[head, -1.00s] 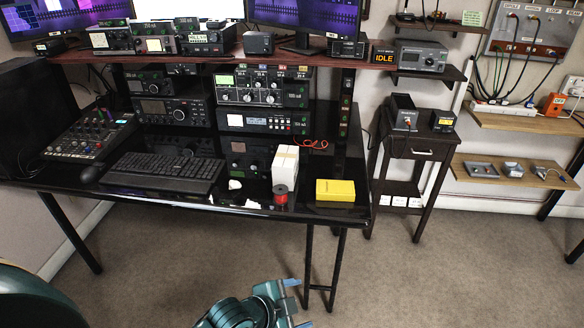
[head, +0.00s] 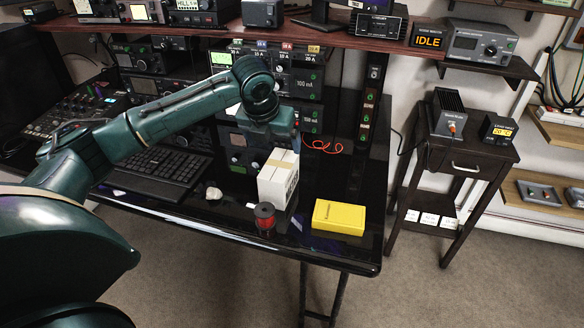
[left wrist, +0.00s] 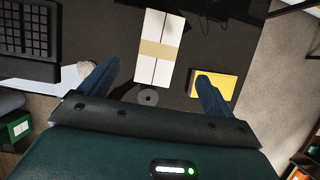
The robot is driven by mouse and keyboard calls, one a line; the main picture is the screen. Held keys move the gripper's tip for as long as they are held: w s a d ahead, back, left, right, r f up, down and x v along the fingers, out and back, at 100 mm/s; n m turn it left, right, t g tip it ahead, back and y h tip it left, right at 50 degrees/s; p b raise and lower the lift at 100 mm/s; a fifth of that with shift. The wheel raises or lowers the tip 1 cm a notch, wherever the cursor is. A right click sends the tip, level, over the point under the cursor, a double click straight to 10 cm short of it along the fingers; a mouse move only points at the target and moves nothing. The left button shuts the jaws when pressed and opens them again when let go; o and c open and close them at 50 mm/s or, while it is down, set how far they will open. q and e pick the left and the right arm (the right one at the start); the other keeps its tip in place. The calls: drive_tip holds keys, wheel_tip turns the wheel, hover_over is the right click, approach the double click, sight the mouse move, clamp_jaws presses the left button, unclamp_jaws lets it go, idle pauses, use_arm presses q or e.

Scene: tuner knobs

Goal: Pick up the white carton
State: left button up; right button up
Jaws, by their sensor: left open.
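The white carton (head: 278,178) stands upright on the black desk near its front edge, with a tan band over its top. In the left wrist view the carton (left wrist: 165,30) lies ahead of the jaws, roughly between the lines of the two fingers. My left gripper (head: 270,140) is above and just behind the carton in the head view, pointing down. In the left wrist view its blue fingers (left wrist: 153,82) are spread wide with nothing between them. It appears apart from the carton. My right gripper is not in view.
Radio equipment (head: 300,85) and a shelf (head: 340,39) stand behind.

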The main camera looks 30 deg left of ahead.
sight(278, 165)
use_arm(q)
drive_tip(key=x, duration=0.6)
drive_tip(key=b+x, duration=0.1)
drive_tip(key=x, duration=0.5)
drive_tip(key=shift+s+f, duration=0.1)
drive_tip(key=shift+f, duration=0.3)
drive_tip(key=shift+a+f+p, duration=0.1)
drive_tip(key=shift+f+p, duration=0.1)
drive_tip(key=shift+p, duration=0.2)
drive_tip(key=shift+c, duration=0.4)
drive_tip(key=c, duration=1)
